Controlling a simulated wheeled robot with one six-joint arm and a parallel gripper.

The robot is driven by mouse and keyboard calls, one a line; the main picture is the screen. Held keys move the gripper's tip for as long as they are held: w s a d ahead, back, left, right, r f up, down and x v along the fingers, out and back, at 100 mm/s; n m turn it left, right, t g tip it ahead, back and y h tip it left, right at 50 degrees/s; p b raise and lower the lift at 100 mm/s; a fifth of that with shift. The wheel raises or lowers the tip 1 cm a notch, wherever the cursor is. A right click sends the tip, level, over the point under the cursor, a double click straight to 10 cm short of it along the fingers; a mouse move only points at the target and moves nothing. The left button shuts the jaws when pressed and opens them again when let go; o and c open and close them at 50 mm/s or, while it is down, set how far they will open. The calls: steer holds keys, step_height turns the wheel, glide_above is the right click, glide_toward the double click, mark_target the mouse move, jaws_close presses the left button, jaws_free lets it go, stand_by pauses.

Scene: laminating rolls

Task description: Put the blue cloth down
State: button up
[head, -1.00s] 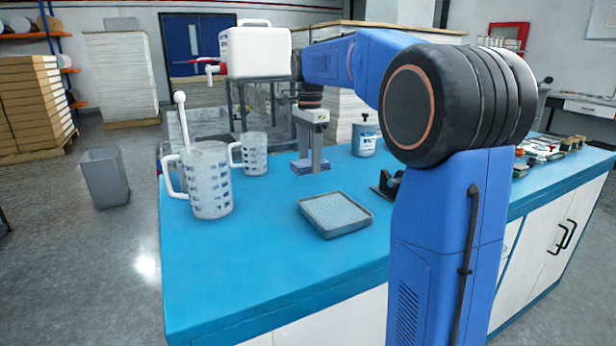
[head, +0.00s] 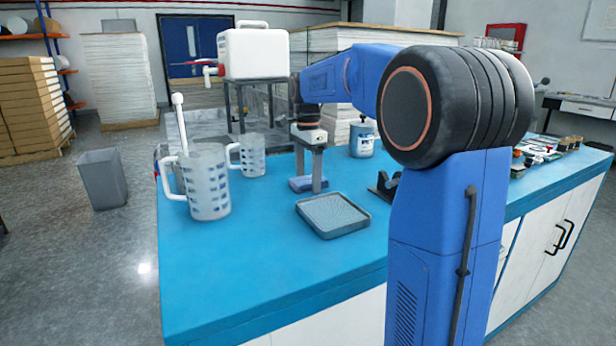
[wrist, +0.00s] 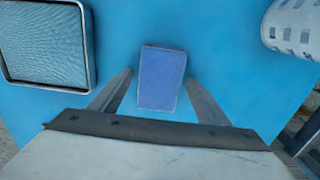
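The blue cloth (head: 307,184) is a small folded block lying on the blue bench top (head: 245,275), behind the grey tray. In the wrist view the cloth (wrist: 162,78) lies between the two fingers, with bare bench showing on both sides of it. My gripper (head: 309,182) points down over the cloth. Its fingers (wrist: 158,92) are apart and do not grip the cloth. The far finger and part of the cloth are partly hidden in the head view.
The grey tray (head: 333,233) with a textured pad lies in front. Two measuring jugs, a large one (head: 209,190) and a smaller one (head: 252,158), stand to the left. A blue-and-white tin (head: 362,141) stands behind right. The front left bench is clear.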

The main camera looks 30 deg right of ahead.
mark_target(308, 179)
step_height(308, 179, up, 12)
steer(key=shift+r, duration=0.15)
stand_by(0.7)
stand_by(0.4)
